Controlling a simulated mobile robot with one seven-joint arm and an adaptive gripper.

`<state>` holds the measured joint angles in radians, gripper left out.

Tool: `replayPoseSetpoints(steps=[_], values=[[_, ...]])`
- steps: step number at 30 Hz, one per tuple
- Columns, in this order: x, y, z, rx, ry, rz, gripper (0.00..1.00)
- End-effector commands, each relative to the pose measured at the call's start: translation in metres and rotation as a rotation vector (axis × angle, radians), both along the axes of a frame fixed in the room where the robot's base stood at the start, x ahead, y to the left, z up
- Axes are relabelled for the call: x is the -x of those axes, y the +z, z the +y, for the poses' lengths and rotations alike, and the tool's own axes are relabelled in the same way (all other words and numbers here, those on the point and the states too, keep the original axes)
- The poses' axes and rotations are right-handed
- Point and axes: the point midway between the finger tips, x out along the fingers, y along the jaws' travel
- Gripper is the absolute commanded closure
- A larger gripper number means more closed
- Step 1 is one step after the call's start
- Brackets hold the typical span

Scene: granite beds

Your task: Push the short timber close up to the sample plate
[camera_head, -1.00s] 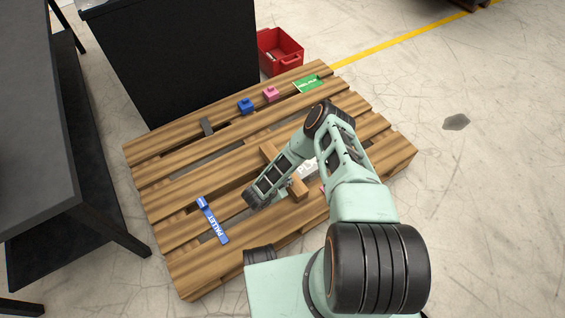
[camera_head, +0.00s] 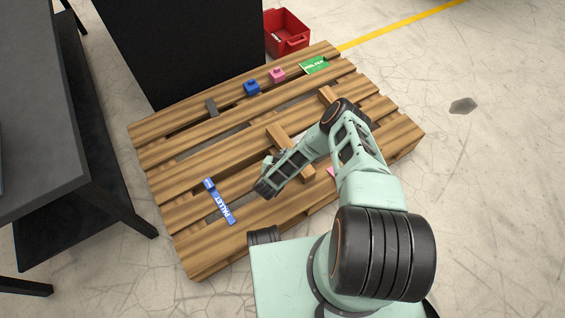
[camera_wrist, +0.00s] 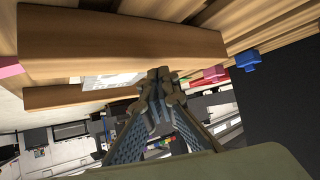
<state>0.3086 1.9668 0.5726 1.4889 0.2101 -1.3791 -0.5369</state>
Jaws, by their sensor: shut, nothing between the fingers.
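A brown timber bar (camera_head: 276,133) lies across the pallet slats, its middle hidden by my arm. It fills the upper part of the wrist view (camera_wrist: 120,42). A second timber (camera_wrist: 75,97) lies on the plate's far side, and an end of a timber (camera_head: 327,95) shows past my elbow. I cannot tell which timber is the short one. My gripper (camera_wrist: 160,85) is shut and empty, close beside the near timber; contact is unclear.
A blue block (camera_head: 252,88), pink block (camera_head: 277,75) and green card (camera_head: 314,66) lie along the pallet's back. A dark cabinet (camera_head: 185,45) and red bin (camera_head: 286,34) stand behind. A grey table (camera_head: 60,140) is left.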

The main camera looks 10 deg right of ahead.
Motion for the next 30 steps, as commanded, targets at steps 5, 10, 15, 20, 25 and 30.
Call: replayPoseSetpoints(steps=[5, 10, 15, 20, 25, 30], values=[[-0.035, -0.003, -0.018, 0.0, -0.004, -0.002, 1.0], [-0.046, -0.011, -0.023, -0.003, -0.003, 0.003, 1.0], [-0.047, -0.016, -0.022, 0.0, 0.001, 0.001, 1.0], [-0.046, -0.018, -0.022, -0.002, 0.0, 0.004, 1.0], [-0.045, -0.019, -0.022, -0.003, 0.0, 0.006, 1.0], [-0.044, -0.019, -0.021, -0.001, 0.004, 0.009, 1.0]])
